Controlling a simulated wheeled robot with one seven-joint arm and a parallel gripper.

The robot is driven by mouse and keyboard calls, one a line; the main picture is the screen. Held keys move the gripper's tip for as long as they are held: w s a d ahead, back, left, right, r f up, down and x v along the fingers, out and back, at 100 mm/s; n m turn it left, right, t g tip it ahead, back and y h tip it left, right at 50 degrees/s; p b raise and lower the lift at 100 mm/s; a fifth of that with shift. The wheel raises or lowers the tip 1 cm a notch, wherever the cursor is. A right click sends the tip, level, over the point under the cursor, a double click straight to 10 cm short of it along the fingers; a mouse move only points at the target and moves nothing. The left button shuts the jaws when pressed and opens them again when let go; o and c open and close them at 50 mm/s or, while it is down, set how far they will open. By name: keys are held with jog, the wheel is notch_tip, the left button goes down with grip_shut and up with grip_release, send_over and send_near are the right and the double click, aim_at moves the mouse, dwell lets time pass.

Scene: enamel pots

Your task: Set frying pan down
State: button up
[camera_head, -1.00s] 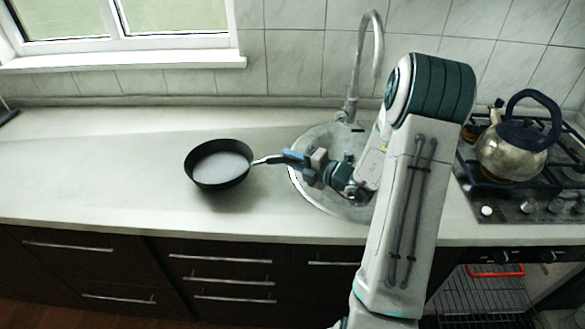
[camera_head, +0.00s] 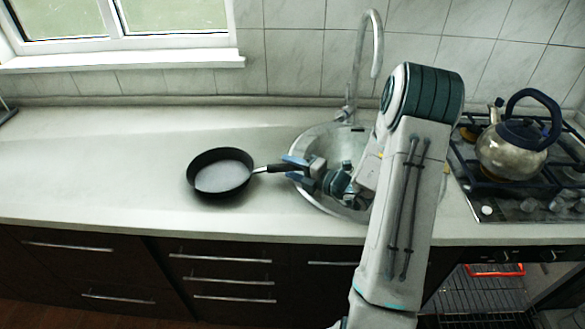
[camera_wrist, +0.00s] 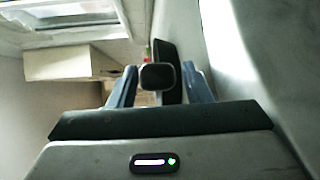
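The black frying pan (camera_head: 222,173) rests on the pale countertop left of the sink, its handle (camera_head: 272,168) pointing right. My gripper (camera_head: 289,169) is at the handle's end, over the sink's left edge, with its blue fingers spread apart. In the wrist view, the dark handle end (camera_wrist: 157,76) sits between the two blue fingers (camera_wrist: 160,85), with a gap on each side. The pan (camera_wrist: 168,55) shows there edge-on behind the handle.
The round sink (camera_head: 318,143) and its tall faucet (camera_head: 351,95) are beside my gripper. A kettle (camera_head: 512,152) stands on the stove at right. The countertop (camera_head: 90,165) left of the pan is clear.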

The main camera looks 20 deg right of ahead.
jog(key=shift+r, duration=0.2)
jog(key=v, duration=1.1)
jog(key=shift+s+d+f+b, duration=0.15)
jog(key=shift+b, duration=0.15)
jog(key=shift+s, duration=0.2)
jog(key=s+a+r+n+g, duration=0.2)
jog(key=s+a+n+g, duration=0.4)
jog(key=n, duration=0.5)
jog(key=s+a+r+n+g, duration=0.3)
jog(key=s+a+n+g, duration=0.15)
jog(key=a+n, duration=0.5)
jog(key=s+d+r+n+h, duration=0.1)
jog(key=s+n+h, duration=0.3)
jog(key=n, duration=0.8)
jog(key=s+d+r+n+h, duration=0.2)
jog(key=n+h, duration=0.4)
jog(key=n, duration=0.7)
notch_tip(320, 180, up, 2)
jog(key=shift+s+r, duration=0.15)
jog(key=shift+s, duration=0.7)
